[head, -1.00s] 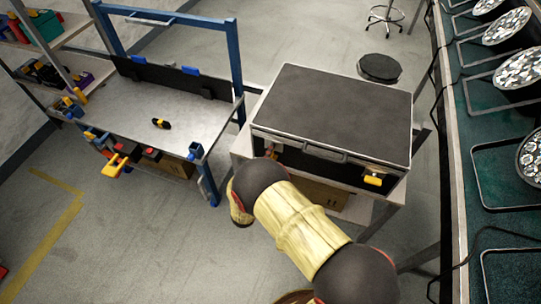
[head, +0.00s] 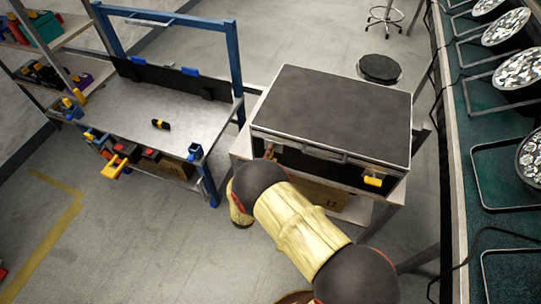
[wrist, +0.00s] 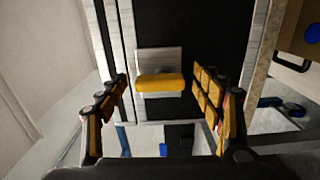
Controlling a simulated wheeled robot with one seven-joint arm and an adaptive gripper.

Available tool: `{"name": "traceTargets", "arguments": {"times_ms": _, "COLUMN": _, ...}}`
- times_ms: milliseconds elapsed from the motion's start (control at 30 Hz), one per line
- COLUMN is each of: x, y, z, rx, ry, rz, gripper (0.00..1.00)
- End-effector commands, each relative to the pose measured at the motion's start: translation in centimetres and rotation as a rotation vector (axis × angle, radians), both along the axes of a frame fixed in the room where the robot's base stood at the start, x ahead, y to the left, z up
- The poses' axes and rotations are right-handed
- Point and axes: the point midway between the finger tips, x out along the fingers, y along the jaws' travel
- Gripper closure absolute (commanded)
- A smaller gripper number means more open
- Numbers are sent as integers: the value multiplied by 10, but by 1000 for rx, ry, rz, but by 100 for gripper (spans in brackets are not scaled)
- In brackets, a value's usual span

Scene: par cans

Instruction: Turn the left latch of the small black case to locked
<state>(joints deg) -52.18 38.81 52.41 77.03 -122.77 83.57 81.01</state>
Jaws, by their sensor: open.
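The small black case (head: 335,112) with silver edges lies closed on a stand in the head view. Its right latch (head: 373,181) shows a yellow handle on the front. My arm hides most of the front's left end, so the left latch cannot be made out there. In the wrist view, the left latch (wrist: 160,84) is a yellow bar on a silver plate, lying across the picture while the case's silver edges run up and down. My gripper (wrist: 160,78) is open, with one padded finger on each side of the latch and visible gaps to both.
A case handle (head: 325,152) sits at the middle of the front. A blue-framed workbench (head: 185,92) stands to the left. A long table with par cans (head: 506,28) runs along the right. A black round stool (head: 379,68) stands behind the case.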

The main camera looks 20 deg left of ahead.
Motion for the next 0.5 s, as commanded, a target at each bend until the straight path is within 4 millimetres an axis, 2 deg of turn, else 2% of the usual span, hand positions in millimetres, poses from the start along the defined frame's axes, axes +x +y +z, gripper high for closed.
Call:
{"name": "traceTargets", "arguments": {"times_ms": 167, "x": -13, "y": 3, "z": 0, "rx": 0, "ry": 1, "rz": 3, "gripper": 33}}
{"name": "traceTargets", "arguments": {"times_ms": 500, "x": -79, "y": 8, "z": 0, "rx": -2, "ry": 1, "rz": 5, "gripper": 33}}
